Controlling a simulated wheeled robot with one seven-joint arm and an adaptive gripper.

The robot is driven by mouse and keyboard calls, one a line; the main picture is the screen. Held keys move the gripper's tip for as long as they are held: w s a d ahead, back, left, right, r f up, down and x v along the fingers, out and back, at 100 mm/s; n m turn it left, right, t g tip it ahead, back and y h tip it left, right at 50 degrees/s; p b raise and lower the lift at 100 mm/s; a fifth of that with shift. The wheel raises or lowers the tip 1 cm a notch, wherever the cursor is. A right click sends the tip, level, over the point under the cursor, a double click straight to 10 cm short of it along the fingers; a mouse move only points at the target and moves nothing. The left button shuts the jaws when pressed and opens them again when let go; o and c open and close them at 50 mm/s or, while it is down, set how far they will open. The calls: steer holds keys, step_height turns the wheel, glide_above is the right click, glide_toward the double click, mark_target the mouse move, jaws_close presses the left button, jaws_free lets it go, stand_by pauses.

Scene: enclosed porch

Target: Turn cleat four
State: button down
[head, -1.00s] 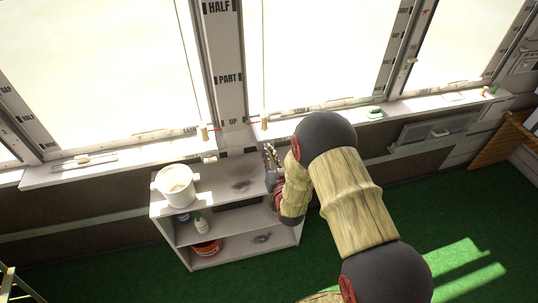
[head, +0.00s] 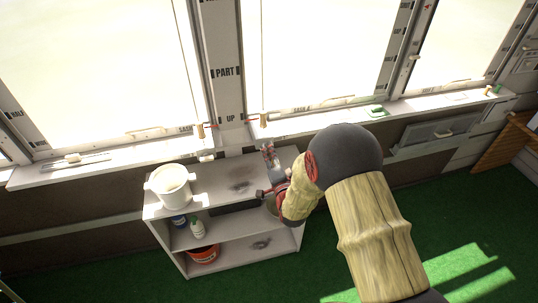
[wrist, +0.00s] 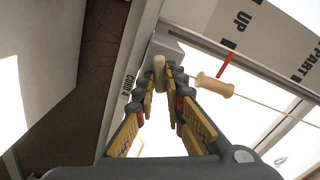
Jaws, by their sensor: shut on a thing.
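A small pale cleat (wrist: 159,66) shows in the wrist view at the fingertips, against the pale sill edge. My gripper (wrist: 161,82) has its fingertips closed around its near end; the fingers hide part of it. In the head view my gripper (head: 268,152) points up at the sill below the right-hand cord, and the cleat there is hidden or too small to make out.
A wooden cord pull (wrist: 215,86) hangs close right of the fingers. Below the sill (head: 330,121) stands a grey shelf (head: 213,177) with a white bucket (head: 171,186). Another pale cleat (head: 207,158) is left of my gripper. Green floor lies open at right.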

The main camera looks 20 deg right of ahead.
steer(key=shift+f+m+b, duration=0.15)
steer(key=shift+m+b, duration=0.85)
steer(key=shift+m, duration=1.3)
steer(key=c, duration=1.8)
jaws_free()
steer(key=shift+c, duration=0.2)
steer(key=s, duration=1.2)
